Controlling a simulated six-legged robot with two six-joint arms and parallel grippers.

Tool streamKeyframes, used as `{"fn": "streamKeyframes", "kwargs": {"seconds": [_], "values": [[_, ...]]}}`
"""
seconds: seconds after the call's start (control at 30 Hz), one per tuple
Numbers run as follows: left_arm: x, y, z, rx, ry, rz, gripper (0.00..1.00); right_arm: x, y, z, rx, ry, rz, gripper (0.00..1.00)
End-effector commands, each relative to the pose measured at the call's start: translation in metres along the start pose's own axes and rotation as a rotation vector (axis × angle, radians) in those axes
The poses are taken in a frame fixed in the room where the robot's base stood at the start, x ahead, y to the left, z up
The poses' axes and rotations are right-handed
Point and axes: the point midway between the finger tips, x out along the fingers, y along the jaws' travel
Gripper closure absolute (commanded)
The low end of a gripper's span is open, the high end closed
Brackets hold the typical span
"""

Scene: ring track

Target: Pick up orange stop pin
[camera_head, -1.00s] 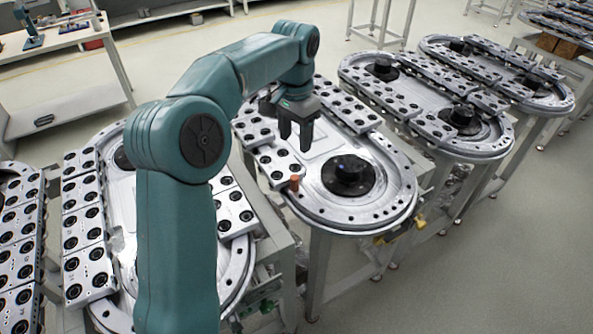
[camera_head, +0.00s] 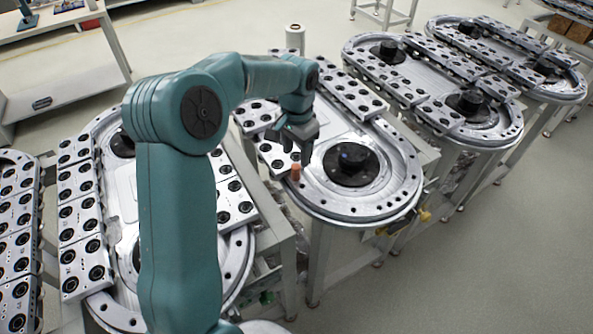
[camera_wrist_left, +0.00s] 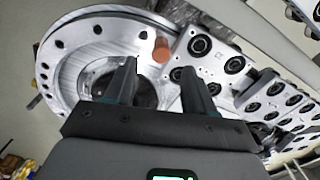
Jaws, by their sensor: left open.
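The orange stop pin (camera_head: 295,171) stands on the near left part of the middle ring track's rim (camera_head: 330,205), beside the end of a row of plates. My left gripper (camera_head: 306,160) is open and empty, just above and slightly right of the pin in the head view. In the left wrist view the pin (camera_wrist_left: 161,50) shows beyond the two spread fingers (camera_wrist_left: 160,82), with its top between their lines. The pin is not between the fingertips. My right gripper is not in either view.
Plates with black round holes (camera_head: 355,95) line the track. A black round hub (camera_head: 350,160) sits right of the pin. Other ring tracks stand to the right (camera_head: 440,70) and left (camera_head: 110,290). Floor is clear at lower right.

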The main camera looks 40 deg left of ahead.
Motion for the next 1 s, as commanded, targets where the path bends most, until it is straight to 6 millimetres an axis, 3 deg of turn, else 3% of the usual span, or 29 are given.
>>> {"fn": "streamKeyframes", "kwargs": {"seconds": [0.33,0.6,0.67,0.77,0.8,1.0], "values": [[0.047,-0.004,-0.005,-0.001,-0.004,0.002,0.46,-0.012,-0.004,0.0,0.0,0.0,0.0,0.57],[0.052,-0.005,-0.006,-0.001,0.0,0.0,0.46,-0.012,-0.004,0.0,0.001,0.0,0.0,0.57],[0.052,-0.005,-0.006,-0.001,-0.001,0.0,0.62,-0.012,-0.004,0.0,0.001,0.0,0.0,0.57],[0.052,-0.005,-0.007,-0.001,-0.001,0.0,0.94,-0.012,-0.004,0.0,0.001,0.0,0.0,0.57],[0.052,-0.005,-0.006,-0.001,-0.001,0.001,1.0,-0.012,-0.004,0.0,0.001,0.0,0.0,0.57],[0.052,-0.004,-0.006,0.0,-0.001,0.001,1.0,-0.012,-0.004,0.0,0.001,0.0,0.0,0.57]]}}
